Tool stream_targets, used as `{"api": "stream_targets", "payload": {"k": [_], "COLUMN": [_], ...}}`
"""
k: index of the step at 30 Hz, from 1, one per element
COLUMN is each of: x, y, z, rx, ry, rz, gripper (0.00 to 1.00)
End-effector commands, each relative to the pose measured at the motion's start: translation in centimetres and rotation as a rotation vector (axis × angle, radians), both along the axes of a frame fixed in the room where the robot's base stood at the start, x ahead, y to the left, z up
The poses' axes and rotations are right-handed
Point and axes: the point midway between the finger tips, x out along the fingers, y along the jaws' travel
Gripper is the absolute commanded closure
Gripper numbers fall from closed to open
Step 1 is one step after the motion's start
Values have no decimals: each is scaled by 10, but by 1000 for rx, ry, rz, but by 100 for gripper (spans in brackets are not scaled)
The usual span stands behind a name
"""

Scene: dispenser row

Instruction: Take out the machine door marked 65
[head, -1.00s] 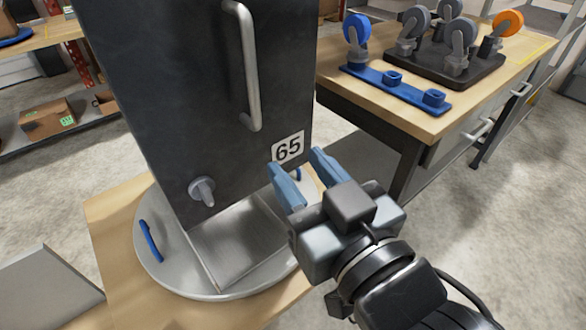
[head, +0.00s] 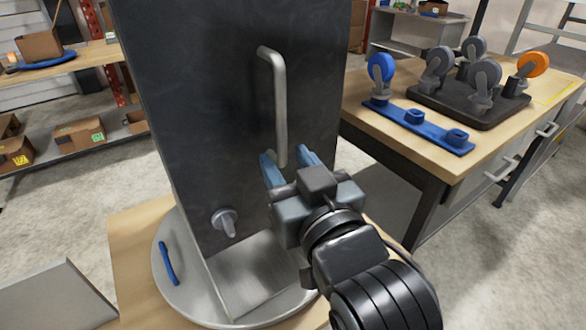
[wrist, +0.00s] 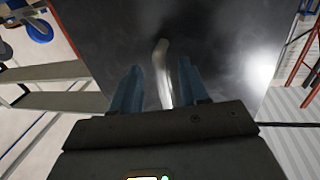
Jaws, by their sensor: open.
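The dark machine door (head: 210,110) stands upright on a round metal turntable (head: 180,290) and also fills the middle of the wrist view (wrist: 215,50). Its vertical silver bar handle (head: 279,105) is on its face, with a small latch knob (head: 225,221) lower left. My gripper (head: 290,160) is open at the handle's lower end. In the wrist view the handle (wrist: 162,75) lies between the two blue fingers, with a gap on each side. The label 65 is hidden behind my gripper now.
A workbench (head: 400,140) to the right holds a blue rail (head: 415,120) and a dark tray of caster wheels (head: 470,100). A blue grip (head: 168,263) sits on the turntable. Shelves with boxes (head: 80,135) stand at the back left.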

Motion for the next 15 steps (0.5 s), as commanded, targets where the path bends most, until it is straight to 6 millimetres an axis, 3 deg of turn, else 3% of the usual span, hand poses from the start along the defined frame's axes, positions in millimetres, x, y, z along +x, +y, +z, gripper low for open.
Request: {"api": "stream_targets", "payload": {"k": [4,15], "x": [0,0], "y": [0,0], "z": [0,0], "rx": [0,0], "ry": [0,0], "rz": [0,0], "gripper": [56,91]}}
